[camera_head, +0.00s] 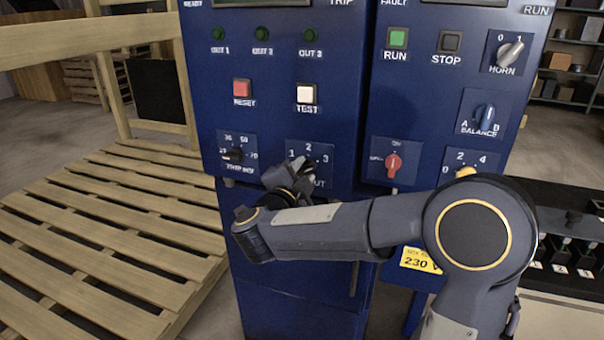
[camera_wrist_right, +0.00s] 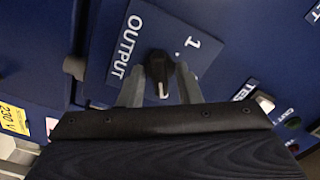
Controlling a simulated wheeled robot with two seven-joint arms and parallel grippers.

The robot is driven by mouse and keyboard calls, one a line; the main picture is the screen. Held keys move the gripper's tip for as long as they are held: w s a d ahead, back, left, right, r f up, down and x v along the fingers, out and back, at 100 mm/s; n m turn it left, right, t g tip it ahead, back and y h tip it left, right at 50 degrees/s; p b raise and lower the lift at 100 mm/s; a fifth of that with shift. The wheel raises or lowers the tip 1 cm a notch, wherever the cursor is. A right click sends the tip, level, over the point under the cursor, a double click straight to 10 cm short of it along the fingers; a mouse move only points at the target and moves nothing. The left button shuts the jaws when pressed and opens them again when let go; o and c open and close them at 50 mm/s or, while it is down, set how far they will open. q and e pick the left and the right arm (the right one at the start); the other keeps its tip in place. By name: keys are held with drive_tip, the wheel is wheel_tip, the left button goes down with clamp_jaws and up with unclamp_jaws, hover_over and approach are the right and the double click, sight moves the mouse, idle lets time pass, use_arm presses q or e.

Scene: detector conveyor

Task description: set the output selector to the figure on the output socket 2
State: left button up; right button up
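The output selector is a black knob with a white pointer mark (camera_wrist_right: 158,72) on a blue plate reading OUTPUT (camera_wrist_right: 133,40). In the wrist view a figure 1 shows on the plate; the pointer mark faces my gripper's palm. In the head view the plate (camera_head: 309,149) shows 1, 2 and 3, and my gripper partly covers it. My right gripper (camera_wrist_right: 160,82) has one finger on each side of the knob, with what look like narrow gaps; contact is unclear. It also shows in the head view (camera_head: 296,178). I cannot make out a figure marked for output socket 2. My left gripper is out of view.
Nearby on the blue cabinet are a threshold-type dial (camera_head: 234,154), a red RESET button (camera_head: 242,88), a white TEST button (camera_head: 306,93) and a red knob (camera_head: 393,163). A black panel (camera_head: 547,197) with small labelled parts stands right. A wooden pallet (camera_head: 90,240) lies left.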

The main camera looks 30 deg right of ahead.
drive_tip(key=c, duration=0.3)
drive_tip(key=shift+r+n+p, duration=0.15)
drive_tip(key=shift+n+p, duration=0.55)
drive_tip(key=shift+p, duration=0.4)
drive_tip(key=n+p, duration=0.6)
drive_tip(key=p, duration=0.2)
drive_tip(key=shift+n, duration=0.4)
drive_tip(key=shift+f+n+p, duration=0.2)
drive_tip(key=shift+n+p, duration=1.35)
drive_tip(key=shift+n, duration=0.25)
